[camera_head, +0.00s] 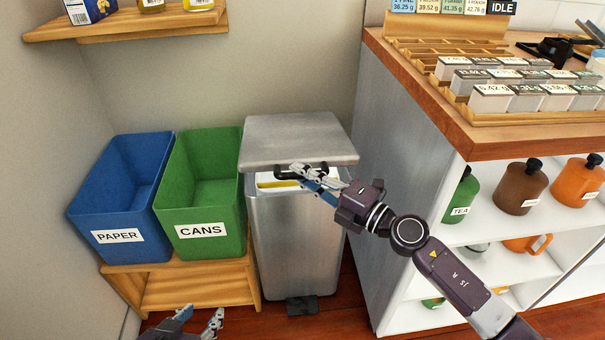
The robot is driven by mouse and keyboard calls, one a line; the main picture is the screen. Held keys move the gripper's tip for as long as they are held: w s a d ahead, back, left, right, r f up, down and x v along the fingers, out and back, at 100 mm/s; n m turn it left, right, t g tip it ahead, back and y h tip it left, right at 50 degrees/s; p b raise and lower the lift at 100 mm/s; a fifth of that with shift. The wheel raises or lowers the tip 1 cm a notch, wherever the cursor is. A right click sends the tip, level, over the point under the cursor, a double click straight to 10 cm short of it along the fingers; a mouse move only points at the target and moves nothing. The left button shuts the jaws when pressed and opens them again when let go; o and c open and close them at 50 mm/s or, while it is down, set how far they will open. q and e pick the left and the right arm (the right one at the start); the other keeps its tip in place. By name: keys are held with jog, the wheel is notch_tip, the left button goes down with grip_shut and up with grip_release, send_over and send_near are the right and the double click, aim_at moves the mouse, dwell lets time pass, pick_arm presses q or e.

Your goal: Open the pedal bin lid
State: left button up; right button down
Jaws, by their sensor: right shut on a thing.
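The steel pedal bin (296,240) stands upright on the floor between the green crate and the cabinet. Its grey lid (295,138) is raised a little at the front, and a strip of the white and yellow inside shows under its front edge. A dark handle (285,174) sits at the lid's front edge. My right gripper (300,173) reaches in from the right and is shut on this handle; its fingers partly hide it. The black pedal (301,306) is at the bin's foot. My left gripper (197,321) is low at the bottom edge, open and empty, apart from the bin.
A blue PAPER crate (117,237) and a green CANS crate (200,231) stand on a wooden stand (195,290) left of the bin. A wood-topped cabinet (372,130) with canisters stands close on the right. A wooden shelf (120,24) hangs above the crates.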

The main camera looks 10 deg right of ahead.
pick_arm(q)
jog(key=s+a+f+g+y+p, duration=0.1)
jog(key=s+a+f+g+p, duration=0.15)
jog(key=s, duration=0.25)
jog(key=s+a+f+g+p, duration=0.1)
jog(key=s+f+g, duration=0.2)
jog(key=s+f, duration=0.1)
pick_arm(e)
jog(key=r, duration=0.2)
jog(key=w+r, duration=0.1)
jog(key=shift+r, duration=0.35)
pick_arm(q)
jog(key=s+f+g+p, duration=0.1)
jog(key=s+f+p, duration=0.2)
jog(key=f, duration=0.7)
jog(key=s+f+p, duration=0.4)
jog(key=f, duration=0.7)
jog(key=shift+s+a+f+g, duration=0.15)
jog(key=shift+s+a+g, duration=0.05)
jog(key=shift+s+g, duration=0.15)
pick_arm(e)
jog(key=w+r, duration=0.3)
jog(key=r, duration=0.4)
jog(key=shift+w+r, duration=0.25)
jog(key=c, duration=2)
grip_release()
jog(key=shift+s, duration=0.1)
